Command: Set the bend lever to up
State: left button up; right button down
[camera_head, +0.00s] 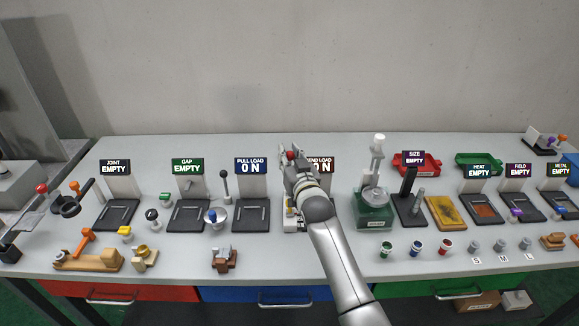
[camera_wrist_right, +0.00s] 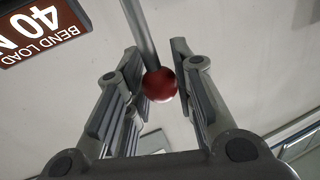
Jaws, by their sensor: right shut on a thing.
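The bend lever is a thin grey rod with a red ball knob (camera_head: 291,155). In the right wrist view its red knob (camera_wrist_right: 160,84) sits between the two fingers, with the rod running up out of the picture. My right gripper (camera_wrist_right: 158,92) is shut on the lever at the knob. In the head view my right gripper (camera_head: 290,163) and forearm hide most of the bend station and the lever's base. The BEND LOAD sign (camera_head: 321,164) is partly covered there. It reads "40 N" in the right wrist view (camera_wrist_right: 42,30). My left gripper is not in view.
Left of my arm stands the pull load station (camera_head: 252,166) with its black-knobbed lever (camera_head: 225,185). To the right is a green-based press (camera_head: 374,209). Small paint pots (camera_head: 416,248) stand near the front edge. A concrete wall closes the back.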

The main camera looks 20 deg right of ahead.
jog(key=shift+w+d+r+b, duration=0.1)
jog(key=shift+w+d+b, duration=0.1)
jog(key=shift+w, duration=0.35)
jog(key=shift+w+d+r+b, duration=0.1)
jog(key=shift+w+d+b, duration=0.1)
jog(key=shift+w, duration=0.3)
jog(key=c, duration=1.2)
grip_release()
jog(key=shift+w+f, duration=0.1)
jog(key=shift+f, duration=0.05)
jog(key=shift+s+f, duration=0.1)
jog(key=shift+s, duration=0.55)
jog(key=s, duration=1)
jog(key=shift+s+a, duration=0.1)
jog(key=shift+s, duration=0.3)
